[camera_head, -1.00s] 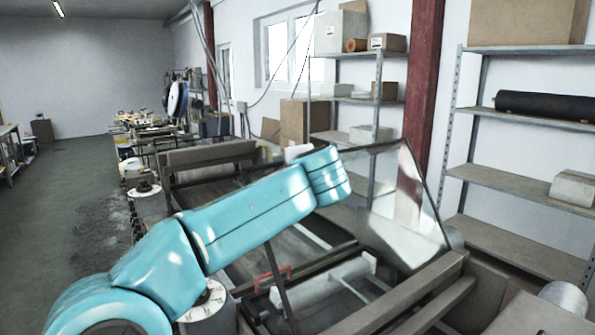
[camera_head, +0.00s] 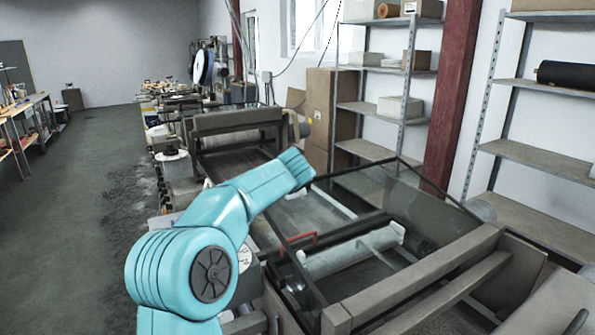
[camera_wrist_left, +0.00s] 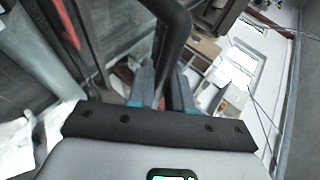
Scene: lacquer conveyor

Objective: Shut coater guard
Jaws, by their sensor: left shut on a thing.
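The coater guard (camera_head: 428,208) is a clear panel in a thin dark frame over the coater on the right in the head view. It stands tilted, with its top edge raised above the machine bed. My left arm reaches in from the left toward it, and its hand is hidden behind my own arm link there. In the left wrist view my left gripper (camera_wrist_left: 164,78) has its fingers on either side of a dark bar (camera_wrist_left: 176,35), shut on it. The bar looks like part of the guard frame. My right gripper is not in view.
The coater has a pale roller (camera_head: 350,255) and a red handle (camera_head: 297,241) under the guard. Thick grey rails (camera_head: 420,280) run along its front right. Metal shelves (camera_head: 540,150) and a red column (camera_head: 455,90) stand behind. The floor at the left is clear.

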